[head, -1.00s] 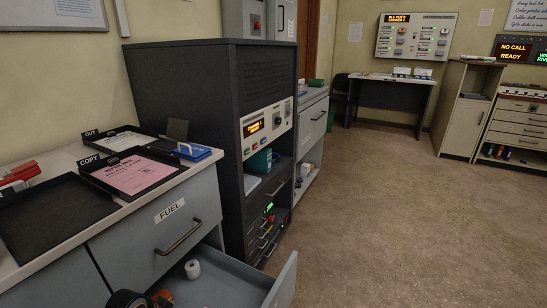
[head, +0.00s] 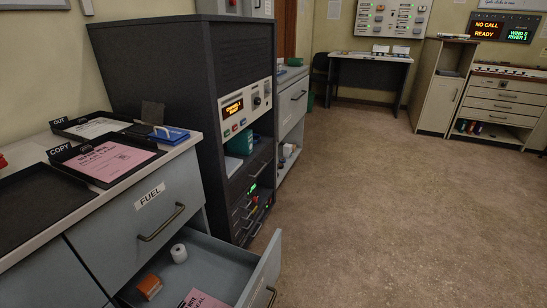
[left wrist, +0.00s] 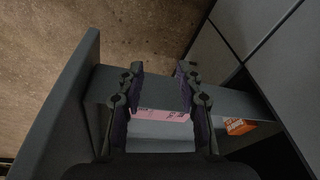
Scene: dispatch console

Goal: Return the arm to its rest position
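My left gripper (left wrist: 160,72) shows in the left wrist view with its two dark fingers apart and nothing between the tips. It is over the open grey drawer (head: 262,262) of the cabinet marked FUEL. A pink paper (left wrist: 163,115) lies in the drawer below the fingers, and it also shows at the bottom of the head view (head: 203,299). An orange box (left wrist: 239,126) lies beside it, also seen in the head view (head: 150,287). Neither arm shows in the head view now. My right gripper is in no view.
A white roll (head: 179,253) stands in the drawer. The drawer sticks out into the room. On the counter are black trays, one with a pink sheet (head: 108,160), and a blue-based item (head: 170,135). A dark equipment rack (head: 160,75) stands beyond. The floor (head: 390,200) at right is clear.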

